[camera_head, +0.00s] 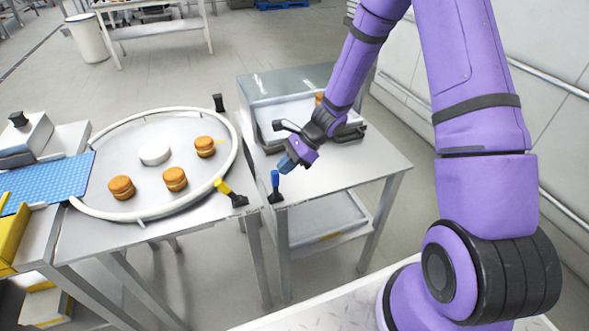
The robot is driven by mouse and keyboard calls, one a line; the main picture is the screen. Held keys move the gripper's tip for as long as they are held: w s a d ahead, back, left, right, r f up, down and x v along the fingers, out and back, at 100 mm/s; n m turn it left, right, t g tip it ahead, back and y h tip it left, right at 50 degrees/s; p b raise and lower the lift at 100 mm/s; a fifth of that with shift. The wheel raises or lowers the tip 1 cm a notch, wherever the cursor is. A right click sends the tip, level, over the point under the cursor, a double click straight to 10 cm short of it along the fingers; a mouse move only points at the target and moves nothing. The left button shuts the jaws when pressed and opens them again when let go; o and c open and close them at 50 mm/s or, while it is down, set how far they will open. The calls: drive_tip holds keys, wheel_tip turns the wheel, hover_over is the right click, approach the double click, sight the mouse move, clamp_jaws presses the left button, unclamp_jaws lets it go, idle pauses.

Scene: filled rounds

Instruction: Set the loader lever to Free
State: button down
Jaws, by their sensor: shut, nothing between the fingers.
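A lever with a blue handle (275,180) stands upright on a black base at the front left corner of the right-hand metal table. A second lever with a yellow handle (223,187) leans left on a black base at the edge of the round table. No Free marking is readable, and I cannot tell from labels which one is the loader lever. My gripper (287,163) is shut and empty, pointing down and left. In the picture it is just above and right of the blue handle; whether it touches is unclear.
A white-railed round table (200,165) holds several brown-and-cream filled rounds (175,179) and a white disc (154,153). A metal box-shaped unit (280,85) stands behind my gripper. A blue mat (50,182) lies at left.

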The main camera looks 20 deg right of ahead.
drive_tip(key=shift+a+h, duration=0.95)
drive_tip(key=shift+a, duration=0.5)
drive_tip(key=shift+a+h, duration=0.95)
drive_tip(key=shift+a, duration=0.5)
drive_tip(key=shift+r, duration=0.1)
drive_tip(key=d+r, duration=0.1)
drive_tip(key=d, duration=0.1)
drive_tip(key=d+r, duration=0.1)
drive_tip(key=d, duration=0.1)
drive_tip(key=shift+r, duration=0.35)
drive_tip(key=v, duration=0.8)
drive_tip(key=shift+r, duration=0.45)
drive_tip(key=shift+a, duration=0.1)
